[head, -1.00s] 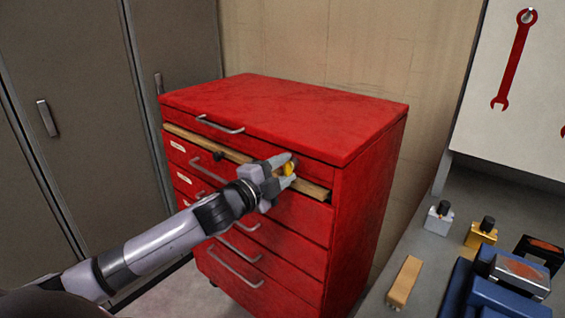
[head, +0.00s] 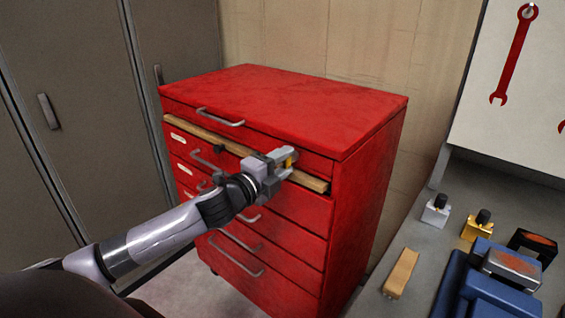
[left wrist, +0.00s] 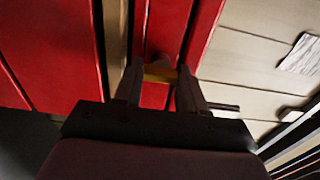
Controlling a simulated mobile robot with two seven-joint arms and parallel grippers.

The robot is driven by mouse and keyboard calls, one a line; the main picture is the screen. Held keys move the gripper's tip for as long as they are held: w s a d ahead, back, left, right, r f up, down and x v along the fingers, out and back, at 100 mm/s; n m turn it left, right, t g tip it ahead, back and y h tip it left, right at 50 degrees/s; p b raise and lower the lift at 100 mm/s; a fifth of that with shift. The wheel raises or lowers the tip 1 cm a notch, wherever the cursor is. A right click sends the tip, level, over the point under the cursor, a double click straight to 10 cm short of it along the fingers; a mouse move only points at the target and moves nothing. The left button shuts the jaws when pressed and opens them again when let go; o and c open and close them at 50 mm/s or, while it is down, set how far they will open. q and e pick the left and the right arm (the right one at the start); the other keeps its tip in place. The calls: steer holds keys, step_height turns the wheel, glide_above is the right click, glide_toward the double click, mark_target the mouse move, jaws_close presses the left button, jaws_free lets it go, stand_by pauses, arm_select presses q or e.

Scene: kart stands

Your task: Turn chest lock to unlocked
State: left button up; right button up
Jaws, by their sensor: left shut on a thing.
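The red tool chest (head: 370,190) stands against the wall, with a silver handle on each drawer front. A small yellow lock knob (head: 290,160) sits at the upper right of its front, mostly covered by my fingers. My left gripper (head: 287,163) is shut on this yellow knob. In the left wrist view the knob (left wrist: 160,73) shows as a yellow bar between the two fingertips (left wrist: 160,80), in front of the red face. Lock markings cannot be made out. My right gripper is not in view.
A wooden strip (head: 237,149) with a black knob (head: 218,149) runs across the chest front under the top drawer. Grey lockers (head: 70,130) stand at left. The bench at right holds a wooden block (head: 401,273), a silver piece (head: 436,211), a yellow piece (head: 477,228) and blue parts (head: 495,300).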

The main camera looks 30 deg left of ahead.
arm_select(q)
steer(key=o, duration=1.1)
steer(key=shift+c, duration=0.2)
steer(key=shift+s, duration=0.1)
steer(key=s+b, duration=0.1)
steer(key=s, duration=0.6)
steer(key=shift+a, duration=0.3)
steer(key=s+d+f+n+g+p, duration=0.1)
steer(key=s+d+f+n+g, duration=0.2)
steer(key=f, duration=0.4)
steer(key=s+d+f+n+p, duration=0.1)
steer(key=s+f+n, duration=0.25)
steer(key=f, duration=0.35)
steer(key=s+d+f+n+g+p, duration=0.2)
steer(key=s+d+f+n+g, duration=0.2)
steer(key=s+d+f+n, duration=0.6)
step_height(320, 180, down, 2)
steer(key=shift+s+d+f+g+h, duration=0.3)
steer(key=shift+s+d, duration=0.15)
steer(key=shift+s, duration=0.75)
